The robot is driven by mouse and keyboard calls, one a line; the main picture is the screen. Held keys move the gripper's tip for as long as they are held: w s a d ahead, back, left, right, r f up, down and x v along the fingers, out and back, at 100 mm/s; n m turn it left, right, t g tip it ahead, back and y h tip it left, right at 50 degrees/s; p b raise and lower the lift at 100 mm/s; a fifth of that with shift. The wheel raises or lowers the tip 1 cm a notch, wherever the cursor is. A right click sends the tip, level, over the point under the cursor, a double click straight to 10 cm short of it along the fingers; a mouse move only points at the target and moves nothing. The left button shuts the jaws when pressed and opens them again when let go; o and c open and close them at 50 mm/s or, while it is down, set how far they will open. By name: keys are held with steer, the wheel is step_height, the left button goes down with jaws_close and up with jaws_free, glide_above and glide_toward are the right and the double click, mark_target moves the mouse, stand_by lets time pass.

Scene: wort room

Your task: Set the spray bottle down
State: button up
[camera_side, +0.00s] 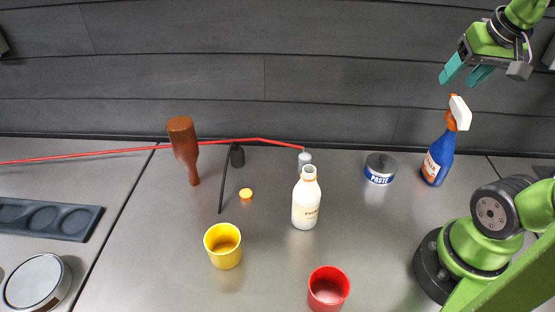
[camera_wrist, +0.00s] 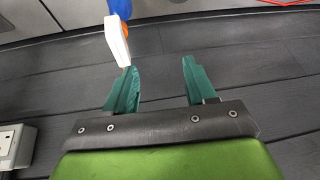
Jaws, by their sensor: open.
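The spray bottle (camera_side: 439,156) has a blue body with an orange and white spray head. It stands upright at the back right of the worktop in the side view. My gripper (camera_side: 460,76) is above it, near the dark wall, with teal fingers apart and nothing between them. In the wrist view, the bottle's white head and part of its blue body (camera_wrist: 118,22) show just beyond the left finger. The fingers (camera_wrist: 162,80) are spread with an empty gap between them. I cannot tell whether the left finger touches the spray head.
A grey paste tin (camera_side: 380,169) stands left of the bottle. A red line (camera_side: 230,142) runs along the back. A socket box (camera_wrist: 14,146) is in the wrist view.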

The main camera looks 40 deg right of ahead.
steer(key=w+a+f+n+t+y, duration=0.1)
steer(key=w+a+f+y, duration=0.1)
steer(key=a, duration=0.7)
steer(key=w+a+f+n+t+y, duration=0.1)
steer(key=w+a+f+n+y, duration=0.1)
steer(key=a, duration=0.7)
steer(key=shift+w+a+f+n+t, duration=0.3)
steer(key=shift+w+t, duration=0.1)
steer(key=shift+w, duration=0.4)
